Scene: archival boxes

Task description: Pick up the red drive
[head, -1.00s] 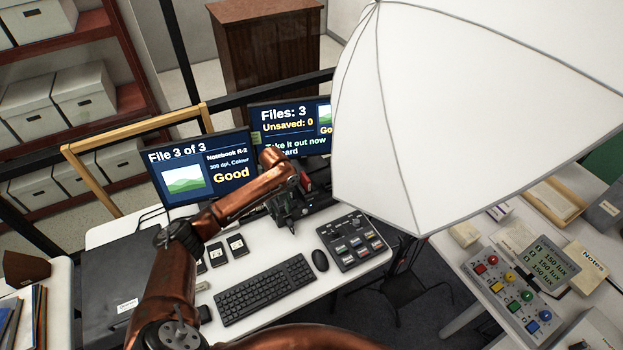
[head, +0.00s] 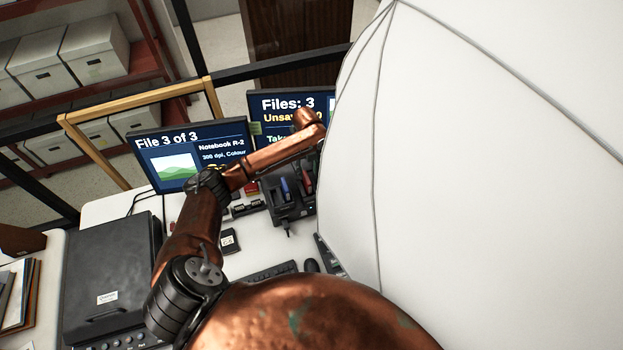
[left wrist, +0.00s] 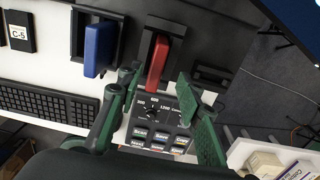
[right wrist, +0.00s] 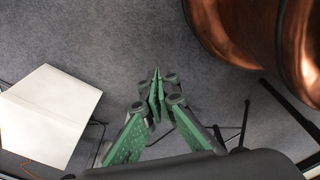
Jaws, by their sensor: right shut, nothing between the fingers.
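The red drive (left wrist: 158,62) stands upright in a slot of the black dock (head: 291,210) on the desk. It also shows in the head view (head: 307,185). The blue drive (left wrist: 99,50) stands in the slot to its left. My left gripper (left wrist: 157,82) is open, with its green fingers on either side of the red drive's near end in the left wrist view; I cannot tell whether they touch it. In the head view the white umbrella hides that gripper. My right gripper (right wrist: 156,92) is shut and empty above the grey floor.
The white umbrella (head: 480,170) fills the right of the head view, close to my left arm. The control panel (left wrist: 160,125) and keyboard (left wrist: 45,102) lie near the dock. A black scanner (head: 112,280) sits at the left.

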